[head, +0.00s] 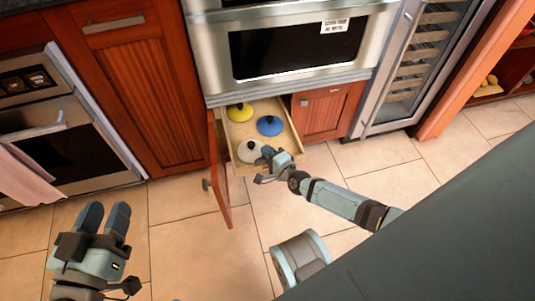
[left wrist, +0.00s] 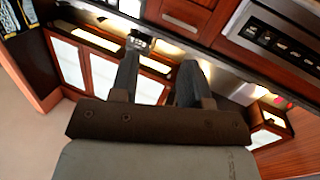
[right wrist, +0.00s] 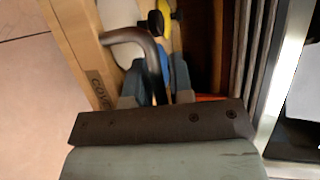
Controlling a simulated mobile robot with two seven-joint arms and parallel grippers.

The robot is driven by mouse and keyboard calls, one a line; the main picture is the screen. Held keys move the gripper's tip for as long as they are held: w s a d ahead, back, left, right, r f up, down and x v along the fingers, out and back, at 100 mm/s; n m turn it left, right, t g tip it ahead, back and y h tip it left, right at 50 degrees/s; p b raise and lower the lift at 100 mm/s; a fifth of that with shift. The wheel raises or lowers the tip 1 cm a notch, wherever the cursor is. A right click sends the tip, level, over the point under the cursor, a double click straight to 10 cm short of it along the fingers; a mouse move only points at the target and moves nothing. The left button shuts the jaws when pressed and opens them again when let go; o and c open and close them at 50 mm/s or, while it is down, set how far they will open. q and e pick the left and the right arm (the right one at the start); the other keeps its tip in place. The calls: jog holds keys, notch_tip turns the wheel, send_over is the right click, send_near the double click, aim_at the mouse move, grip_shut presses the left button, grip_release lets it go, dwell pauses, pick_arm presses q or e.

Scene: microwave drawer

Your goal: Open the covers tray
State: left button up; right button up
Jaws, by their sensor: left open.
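The wooden covers tray (head: 282,146) is pulled out below the microwave, with yellow, blue and white lidded covers in it. Its front board with lettering (right wrist: 103,90) and curved metal handle (right wrist: 128,36) show in the right wrist view. My right gripper (head: 268,156) is at the tray's front; its fingers (right wrist: 157,92) are around the handle and look closed on it, though the contact is partly hidden. My left gripper (head: 104,222) is open and empty over the floor at the lower left, away from the tray.
A red-brown cabinet door (head: 218,170) stands open left of the tray. The microwave (head: 300,48) is above it. An oven (head: 65,140) is at left and a wine cooler (head: 415,65) at right. The tiled floor (head: 185,255) in front is clear.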

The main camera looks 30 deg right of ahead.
jog(key=shift+c, duration=0.5)
grip_shut()
jog(key=shift+s+a, duration=0.1)
jog(key=shift+s, duration=0.15)
jog(key=s+p, duration=0.1)
jog(key=s, duration=0.1)
jog(key=s+a+p, duration=0.1)
jog(key=s, duration=0.2)
jog(key=shift+s+a, duration=0.15)
jog(key=shift+a, duration=0.05)
jog(key=shift+o, duration=0.5)
grip_release()
pick_arm(q)
jog(key=shift+s+d+r+n, duration=0.15)
jog(key=shift+s+d+n, duration=0.1)
jog(key=shift+s+n, duration=0.3)
jog(key=shift+w+g, duration=0.1)
jog(key=shift+g, duration=0.2)
